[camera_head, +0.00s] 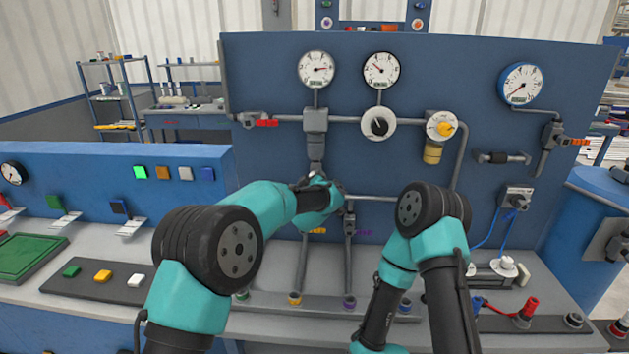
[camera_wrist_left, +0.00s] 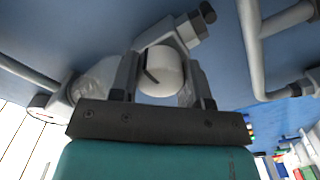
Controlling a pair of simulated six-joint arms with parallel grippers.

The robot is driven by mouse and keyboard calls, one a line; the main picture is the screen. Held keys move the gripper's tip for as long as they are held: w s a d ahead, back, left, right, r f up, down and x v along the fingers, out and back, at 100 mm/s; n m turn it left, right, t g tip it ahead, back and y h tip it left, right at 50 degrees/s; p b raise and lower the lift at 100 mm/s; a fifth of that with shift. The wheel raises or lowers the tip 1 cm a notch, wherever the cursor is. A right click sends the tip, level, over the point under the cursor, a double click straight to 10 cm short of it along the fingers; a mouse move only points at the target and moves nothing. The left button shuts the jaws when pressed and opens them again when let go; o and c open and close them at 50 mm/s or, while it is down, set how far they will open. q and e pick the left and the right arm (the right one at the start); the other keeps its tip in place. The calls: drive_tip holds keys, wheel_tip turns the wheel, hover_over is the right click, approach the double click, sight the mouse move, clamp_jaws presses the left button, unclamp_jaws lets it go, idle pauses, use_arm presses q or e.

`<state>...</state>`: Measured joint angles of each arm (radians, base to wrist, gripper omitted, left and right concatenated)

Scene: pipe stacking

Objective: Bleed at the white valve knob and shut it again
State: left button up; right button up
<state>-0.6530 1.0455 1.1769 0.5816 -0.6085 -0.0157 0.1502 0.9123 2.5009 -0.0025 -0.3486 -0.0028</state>
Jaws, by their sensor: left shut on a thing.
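The white valve knob (camera_wrist_left: 162,72) is a short white cylinder with a black pointer line on its face. In the left wrist view it sits between the two fingers of my left gripper (camera_wrist_left: 163,82), which is shut on it. The pointer line is slanted. In the head view my left gripper (camera_head: 318,184) is at the pipework below the left gauge, and my arm hides the knob there. My right arm bends down at the lower middle, and its gripper is outside the frame.
The blue panel (camera_head: 262,75) carries two upper gauges (camera_head: 317,69), a black-centred round dial (camera_head: 378,122) and a yellow-knobbed regulator (camera_head: 441,127). Red-handled valve (camera_head: 266,123) is left of the pipe. Coloured-ringed pipe ends (camera_head: 295,299) stand on the bench below.

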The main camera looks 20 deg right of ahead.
use_arm(q)
drive_tip(key=o, duration=0.9)
drive_tip(key=shift+s, duration=0.2)
drive_tip(key=v, duration=1.7)
drive_tip(key=shift+a, duration=0.1)
